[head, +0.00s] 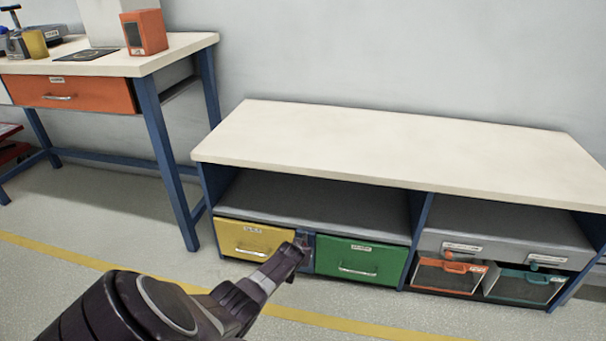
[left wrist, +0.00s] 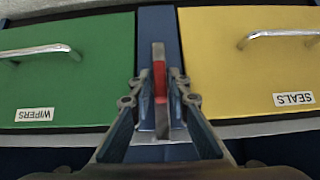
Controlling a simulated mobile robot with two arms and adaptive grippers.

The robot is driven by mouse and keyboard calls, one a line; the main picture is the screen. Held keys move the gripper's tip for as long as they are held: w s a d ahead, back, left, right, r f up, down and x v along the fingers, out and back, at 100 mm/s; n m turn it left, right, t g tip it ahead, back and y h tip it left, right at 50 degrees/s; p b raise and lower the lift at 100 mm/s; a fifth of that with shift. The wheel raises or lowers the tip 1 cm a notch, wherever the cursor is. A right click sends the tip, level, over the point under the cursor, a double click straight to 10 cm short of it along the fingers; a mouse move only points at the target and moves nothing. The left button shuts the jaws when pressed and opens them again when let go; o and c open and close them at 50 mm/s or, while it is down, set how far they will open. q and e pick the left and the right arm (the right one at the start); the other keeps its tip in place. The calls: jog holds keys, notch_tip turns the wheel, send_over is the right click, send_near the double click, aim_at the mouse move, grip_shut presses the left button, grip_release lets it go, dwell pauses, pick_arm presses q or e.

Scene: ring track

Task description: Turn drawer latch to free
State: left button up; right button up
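The drawer latch (left wrist: 160,82) is a narrow upright piece with a red part and grey metal ends. It sits on the blue post (left wrist: 166,25) between the yellow SEALS drawer (left wrist: 225,75) and the green WIPERS drawer (left wrist: 75,85). The wrist view is upside down. Both drawers, yellow (head: 240,238) and green (head: 345,258), look closed in the head view. In the head view my left gripper (head: 297,250) partly hides the latch. My right gripper is not in view.
The low bench (head: 400,145) has a bare top and an open shelf above the drawers. Orange (head: 447,275) and teal (head: 525,286) bins sit at its right. A taller workbench (head: 130,62) stands at the left. The floor in front is clear.

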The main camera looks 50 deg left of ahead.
pick_arm(q)
jog(key=shift+o, duration=1.1)
jog(key=shift+s, duration=0.1)
jog(key=v, duration=1.1)
jog(key=shift+s+d+r, duration=0.15)
jog(key=shift+s+r, duration=0.05)
jog(key=shift+r, duration=0.15)
